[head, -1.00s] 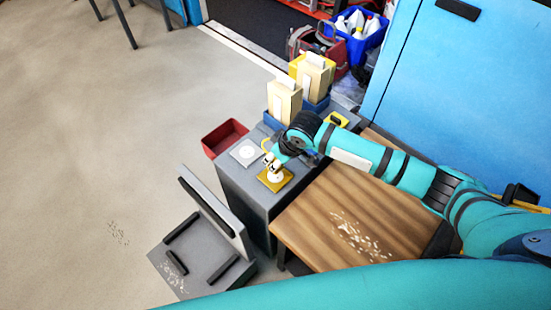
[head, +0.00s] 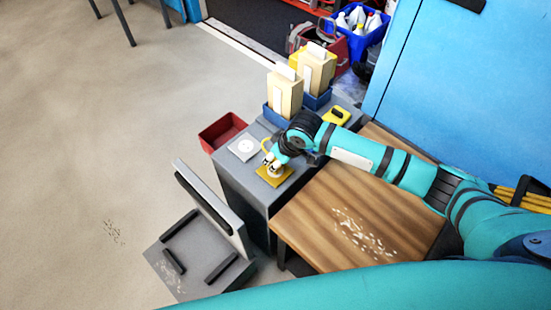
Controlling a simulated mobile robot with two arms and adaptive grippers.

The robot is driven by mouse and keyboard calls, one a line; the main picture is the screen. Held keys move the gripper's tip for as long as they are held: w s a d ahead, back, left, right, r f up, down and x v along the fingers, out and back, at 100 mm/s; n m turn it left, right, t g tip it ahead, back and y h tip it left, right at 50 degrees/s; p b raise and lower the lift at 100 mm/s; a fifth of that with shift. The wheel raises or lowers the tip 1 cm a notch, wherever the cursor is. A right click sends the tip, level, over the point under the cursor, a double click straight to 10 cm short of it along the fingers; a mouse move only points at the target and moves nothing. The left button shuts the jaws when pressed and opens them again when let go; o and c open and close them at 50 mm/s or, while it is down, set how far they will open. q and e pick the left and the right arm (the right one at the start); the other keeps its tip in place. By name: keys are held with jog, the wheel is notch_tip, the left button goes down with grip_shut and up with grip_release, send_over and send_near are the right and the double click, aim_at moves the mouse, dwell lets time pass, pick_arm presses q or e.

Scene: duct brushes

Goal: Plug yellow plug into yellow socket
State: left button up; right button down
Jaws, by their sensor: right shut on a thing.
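The yellow socket (head: 288,173) is a square yellow plate with a pale round middle, on top of the grey cabinet near its front edge. My right gripper (head: 271,164) points down right over that plate. My left gripper is not in view.
A white square socket plate (head: 243,149) lies just left of the yellow one. Tan boxes in blue holders (head: 285,92) stand behind. A yellow and black item (head: 336,116) lies at right. A wooden bench (head: 340,210) and grey cart (head: 200,250) flank the cabinet (head: 240,192).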

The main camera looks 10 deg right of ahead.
dwell(0.3)
jog(key=shift+p, duration=0.5)
dwell(0.6)
jog(key=shift+p, duration=0.45)
dwell(0.6)
jog(key=shift+p, duration=0.45)
jog(key=shift+f+b, duration=0.3)
jog(key=shift+f, duration=0.3)
jog(key=c, duration=1.1)
grip_release()
jog(key=shift+o, duration=0.2)
